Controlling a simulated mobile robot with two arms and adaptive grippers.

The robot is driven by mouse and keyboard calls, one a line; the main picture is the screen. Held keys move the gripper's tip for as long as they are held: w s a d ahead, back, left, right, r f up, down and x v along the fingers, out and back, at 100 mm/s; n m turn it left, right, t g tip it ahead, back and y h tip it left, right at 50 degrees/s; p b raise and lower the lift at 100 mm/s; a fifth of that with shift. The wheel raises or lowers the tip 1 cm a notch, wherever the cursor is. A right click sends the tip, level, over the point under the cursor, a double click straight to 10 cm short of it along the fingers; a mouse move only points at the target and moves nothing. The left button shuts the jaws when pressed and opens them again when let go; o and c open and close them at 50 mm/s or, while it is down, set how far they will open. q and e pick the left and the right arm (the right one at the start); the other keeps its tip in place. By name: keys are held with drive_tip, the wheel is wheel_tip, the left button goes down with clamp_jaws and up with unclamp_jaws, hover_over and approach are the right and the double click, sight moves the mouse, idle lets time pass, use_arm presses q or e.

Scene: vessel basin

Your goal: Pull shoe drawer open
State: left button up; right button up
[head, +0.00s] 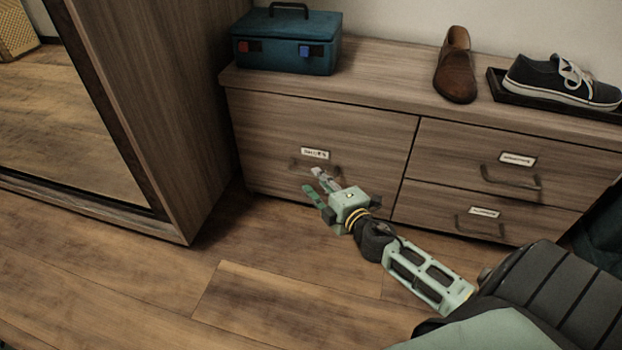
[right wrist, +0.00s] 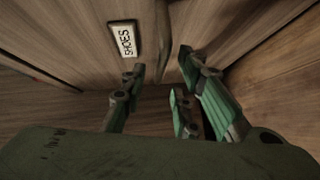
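The shoe drawer (head: 265,130) is the wide left drawer of a wooden dresser, and its front looks flush with the dresser. Its white label (head: 315,153) reads SHOES in the right wrist view (right wrist: 124,41). The dark bar handle (head: 299,165) sits below the label, partly hidden by my fingers. My right gripper (head: 319,187) is at the handle, with its fingers pointing at the drawer front. In the right wrist view its green fingers (right wrist: 158,95) are spread apart. I cannot tell whether they touch the handle. My left gripper is not in view.
Two smaller drawers (head: 459,158) are at the right. A blue toolbox (head: 287,45), a brown shoe (head: 456,72) and a dark sneaker (head: 555,80) on a tray (head: 497,88) stand on top. A mirrored wardrobe (head: 150,90) stands left. The wooden floor (head: 240,270) in front is clear.

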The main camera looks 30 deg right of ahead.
sight(314, 176)
drive_tip(key=shift+w+d+f+b, duration=0.1)
drive_tip(key=shift+w+f+b, duration=0.15)
drive_tip(key=shift+w, duration=0.75)
drive_tip(key=shift+w+d+f+b, duration=0.1)
drive_tip(key=shift+w+b, duration=0.1)
drive_tip(key=shift+w, duration=0.8)
drive_tip(key=shift+c, duration=0.5)
clamp_jaws()
